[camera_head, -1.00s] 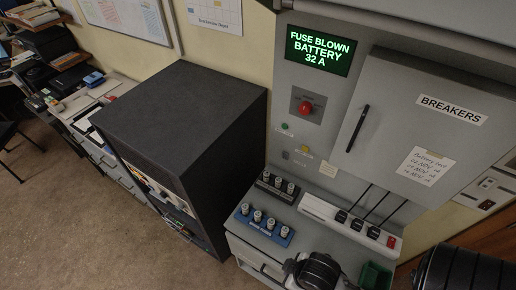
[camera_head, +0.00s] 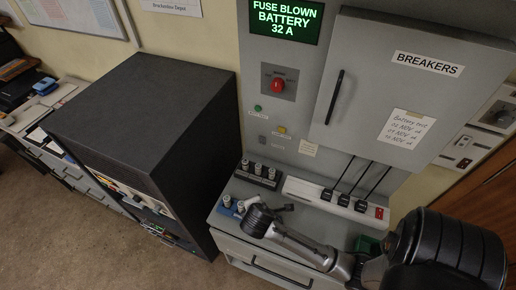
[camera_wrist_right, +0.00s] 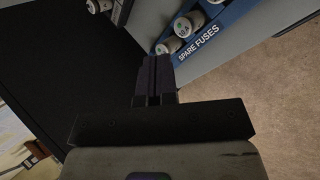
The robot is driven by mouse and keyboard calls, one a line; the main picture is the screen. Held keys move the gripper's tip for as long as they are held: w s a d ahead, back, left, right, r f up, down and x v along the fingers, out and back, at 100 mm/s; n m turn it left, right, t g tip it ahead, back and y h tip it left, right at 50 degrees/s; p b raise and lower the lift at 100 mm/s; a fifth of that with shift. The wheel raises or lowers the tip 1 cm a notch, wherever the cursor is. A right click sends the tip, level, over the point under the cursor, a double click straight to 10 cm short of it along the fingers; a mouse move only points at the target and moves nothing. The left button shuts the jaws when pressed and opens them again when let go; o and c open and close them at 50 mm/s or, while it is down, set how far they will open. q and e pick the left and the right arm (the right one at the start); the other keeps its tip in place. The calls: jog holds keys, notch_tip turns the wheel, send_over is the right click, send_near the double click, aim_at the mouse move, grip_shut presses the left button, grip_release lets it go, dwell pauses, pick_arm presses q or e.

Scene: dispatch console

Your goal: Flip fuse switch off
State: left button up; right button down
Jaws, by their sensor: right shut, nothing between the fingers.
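The fuse switch appears to be the red rotary knob (camera_head: 278,85) on a dark square plate in the grey panel, under the green-lit display (camera_head: 284,20) reading "FUSE BLOWN BATTERY 32 A". My right arm comes in from the right, its wrist (camera_head: 257,220) low over the console shelf, well below the knob. My right gripper (camera_wrist_right: 152,75) is shut and empty in the right wrist view, close to the blue spare fuse rack (camera_wrist_right: 207,25). Its fingertips are hard to make out in the head view. My left gripper is not in view.
The breaker cabinet door (camera_head: 415,90) with its dark handle (camera_head: 334,97) is closed, right of the knob. A dark fuse rack (camera_head: 258,174) and a white strip of switches (camera_head: 310,192) stand on the shelf. A black cabinet (camera_head: 140,105) stands to the left.

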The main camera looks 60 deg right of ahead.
pick_arm(q)
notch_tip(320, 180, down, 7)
jog(key=b, duration=0.6)
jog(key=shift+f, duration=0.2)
pick_arm(e)
jog(key=w+d+r+n+g+h, duration=0.1)
jog(key=w+d+n+h, duration=0.5)
jog(key=w+d, duration=0.8)
jog(key=n, duration=0.3)
jog(key=shift+w+r+g+h, duration=0.2)
jog(key=shift+g+h, duration=0.1)
jog(key=shift+g, duration=0.1)
jog(key=shift+d, duration=0.15)
send_near(260, 139)
notch_tip(260, 139, down, 3)
jog(key=d, duration=0.4)
jog(key=shift+w+d, duration=0.3)
jog(key=shift+d, duration=0.1)
jog(key=shift+w+d+r, duration=0.1)
jog(key=shift+d, duration=0.6)
